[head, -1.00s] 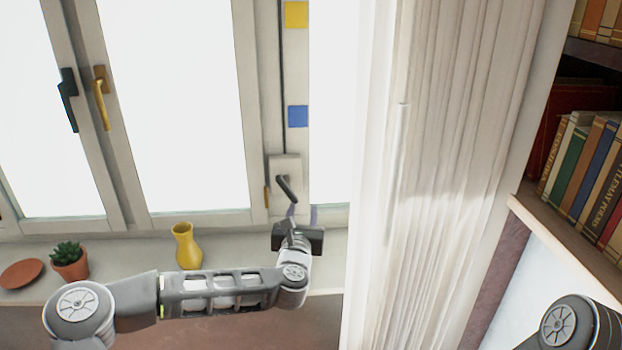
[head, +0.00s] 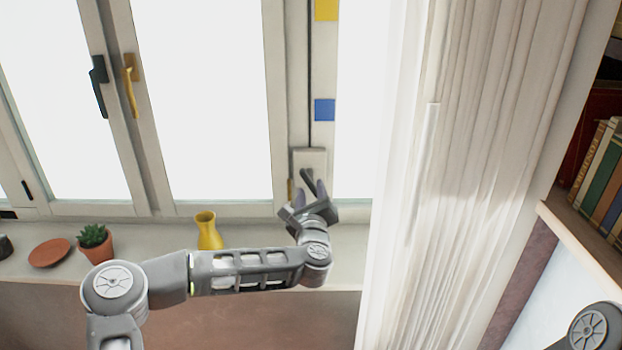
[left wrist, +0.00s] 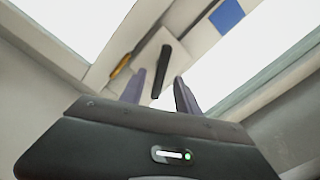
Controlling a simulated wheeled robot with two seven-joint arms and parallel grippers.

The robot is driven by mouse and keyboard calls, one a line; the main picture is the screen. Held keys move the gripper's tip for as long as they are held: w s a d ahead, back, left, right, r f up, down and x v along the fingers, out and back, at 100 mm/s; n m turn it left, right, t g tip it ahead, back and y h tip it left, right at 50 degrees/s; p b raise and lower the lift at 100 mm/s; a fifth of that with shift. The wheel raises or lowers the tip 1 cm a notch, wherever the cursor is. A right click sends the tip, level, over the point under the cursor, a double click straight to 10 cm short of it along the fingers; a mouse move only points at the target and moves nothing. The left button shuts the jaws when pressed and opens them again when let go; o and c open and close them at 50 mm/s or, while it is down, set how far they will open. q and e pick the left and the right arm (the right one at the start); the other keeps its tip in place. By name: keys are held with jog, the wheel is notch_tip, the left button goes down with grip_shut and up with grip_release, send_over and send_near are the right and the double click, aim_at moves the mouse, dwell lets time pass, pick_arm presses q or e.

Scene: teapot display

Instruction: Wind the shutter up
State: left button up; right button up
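The shutter winder is a pale box (head: 322,158) on the window frame, with a dark crank handle (head: 307,181) slanting down from it. A dark cord (head: 310,80) runs straight up above the box. My left gripper (head: 310,193) is right at the crank, its purple-grey fingers pointing up at the box. In the left wrist view, the fingers (left wrist: 160,95) are apart, and the crank handle (left wrist: 162,68) reaches down toward the gap between them. I cannot tell whether a finger touches it. My right gripper is out of view.
On the sill stand a yellow vase (head: 208,232), a potted plant (head: 96,243) and a terracotta saucer (head: 50,253), left of the winder. A white curtain (head: 470,190) hangs close on the right. Window handles (head: 131,85) are at upper left. Bookshelves (head: 590,240) stand far right.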

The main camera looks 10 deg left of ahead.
aim_at(311, 186)
pick_arm(q)
jog(key=p+x, duration=0.1)
jog(key=x, duration=0.4)
jog(key=shift+w+r, duration=0.1)
jog(key=shift+w+a+p, duration=0.2)
jog(key=shift+w+p, duration=0.15)
jog(key=shift+w, duration=0.25)
jog(key=shift+c, duration=0.6)
grip_shut()
